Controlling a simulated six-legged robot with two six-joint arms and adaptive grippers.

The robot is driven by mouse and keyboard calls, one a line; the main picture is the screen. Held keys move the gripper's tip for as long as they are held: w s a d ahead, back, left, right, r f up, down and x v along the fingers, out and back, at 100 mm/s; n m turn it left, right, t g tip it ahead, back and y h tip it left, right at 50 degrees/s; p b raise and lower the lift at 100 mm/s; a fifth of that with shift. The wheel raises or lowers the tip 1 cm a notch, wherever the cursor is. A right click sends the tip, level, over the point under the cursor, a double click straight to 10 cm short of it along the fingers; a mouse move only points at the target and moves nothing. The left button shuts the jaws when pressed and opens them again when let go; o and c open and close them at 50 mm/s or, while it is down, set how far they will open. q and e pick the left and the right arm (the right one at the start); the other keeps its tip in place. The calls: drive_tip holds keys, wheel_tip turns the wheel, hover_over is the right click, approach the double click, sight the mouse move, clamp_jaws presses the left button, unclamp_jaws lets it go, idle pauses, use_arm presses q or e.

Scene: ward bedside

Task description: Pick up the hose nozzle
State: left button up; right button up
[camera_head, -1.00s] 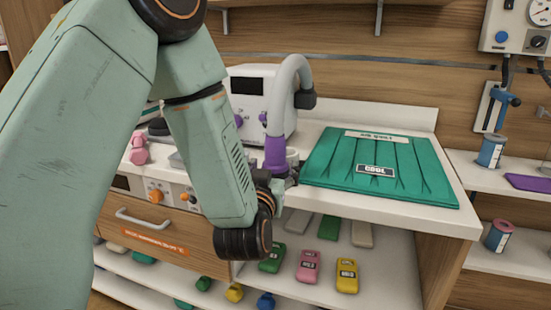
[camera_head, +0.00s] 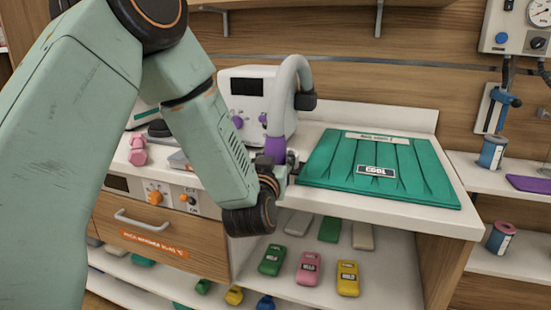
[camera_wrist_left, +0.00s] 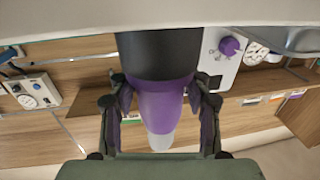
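The hose nozzle (camera_head: 275,148) is purple with a dark collar, at the end of a grey curved hose (camera_head: 290,80) above the white counter. In the left wrist view the nozzle (camera_wrist_left: 165,98) hangs with its pale tip pointing down the picture, between two dark fingers. My left gripper (camera_head: 284,166) is at the nozzle's lower part in the head view and hides some of it. My right gripper is not in view.
A white device (camera_head: 248,88) with purple knobs stands behind the nozzle. A green folded pad (camera_head: 385,170) lies on the counter to the right. A shelf (camera_head: 300,273) below holds several coloured weights.

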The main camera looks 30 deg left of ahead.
sight(275, 135)
use_arm(q)
drive_tip(key=shift+s, duration=0.1)
drive_tip(key=c, duration=0.6)
wheel_tip(275, 135, up, 9)
drive_tip(key=p, duration=0.3)
drive_tip(key=shift+r+p, duration=0.3)
drive_tip(key=shift+r, duration=0.15)
drive_tip(key=shift+f+b, duration=1.1)
drive_tip(key=shift+f, duration=0.35)
drive_tip(key=d+x, duration=0.1)
drive_tip(key=x, duration=0.7)
drive_tip(key=shift+w+r+p, duration=0.2)
drive_tip(key=shift+w+p, duration=0.25)
